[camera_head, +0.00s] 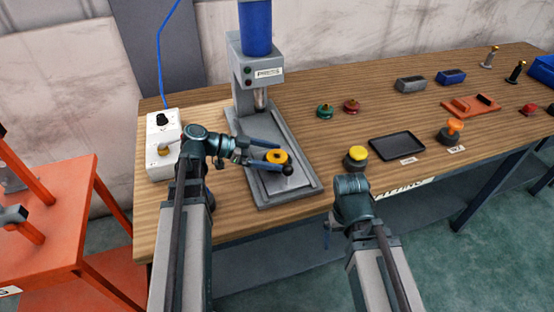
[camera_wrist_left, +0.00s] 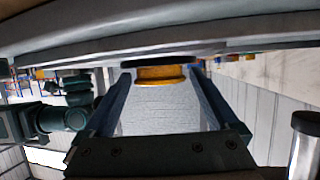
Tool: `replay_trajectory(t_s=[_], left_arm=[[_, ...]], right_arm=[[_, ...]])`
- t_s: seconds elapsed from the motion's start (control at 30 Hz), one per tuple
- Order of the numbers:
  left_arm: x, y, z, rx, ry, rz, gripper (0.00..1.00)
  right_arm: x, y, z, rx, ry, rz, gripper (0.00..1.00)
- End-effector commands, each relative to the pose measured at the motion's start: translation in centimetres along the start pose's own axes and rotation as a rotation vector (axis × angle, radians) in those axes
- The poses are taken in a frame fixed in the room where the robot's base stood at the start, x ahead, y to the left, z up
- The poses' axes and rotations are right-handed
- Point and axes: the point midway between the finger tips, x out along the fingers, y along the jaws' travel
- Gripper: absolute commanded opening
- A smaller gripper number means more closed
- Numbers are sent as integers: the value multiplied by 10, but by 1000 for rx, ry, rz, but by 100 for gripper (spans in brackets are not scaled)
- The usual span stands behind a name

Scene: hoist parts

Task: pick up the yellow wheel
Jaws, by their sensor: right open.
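The yellow wheel (camera_head: 277,157) is a small yellow-orange disc with a dark centre, seen over the grey base plate of the press. My left gripper (camera_head: 276,156) has its two blue fingers on either side of the wheel and looks shut on it. In the left wrist view the wheel (camera_wrist_left: 161,74) shows edge-on between the far ends of the fingers. I cannot tell whether it touches the plate. My right gripper (camera_head: 327,232) is open and empty below the table's front edge, mostly hidden by my arm.
The press (camera_head: 255,70) stands close behind the left gripper. A white switch box (camera_head: 163,150) is at left. A yellow knob on a black base (camera_head: 356,157), a black tray (camera_head: 397,147) and green and red parts (camera_head: 351,106) lie to the right. An orange stand (camera_head: 60,215) is at far left.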

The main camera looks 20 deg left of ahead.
Motion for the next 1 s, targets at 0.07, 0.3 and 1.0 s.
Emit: replay_trajectory(t_s=[0.07, 0.3, 1.0], left_arm=[[0, 0, 0, 0, 0, 0, 77], [0, 0, 0, 0, 0, 0, 33], [-2, 0, -4, 0, 2, 0, 0]], right_arm=[[0, 0, 0, 0, 0, 0, 100], [0, 0, 0, 0, 0, 0, 100], [-4, 0, 0, 0, 0, 0, 100]])
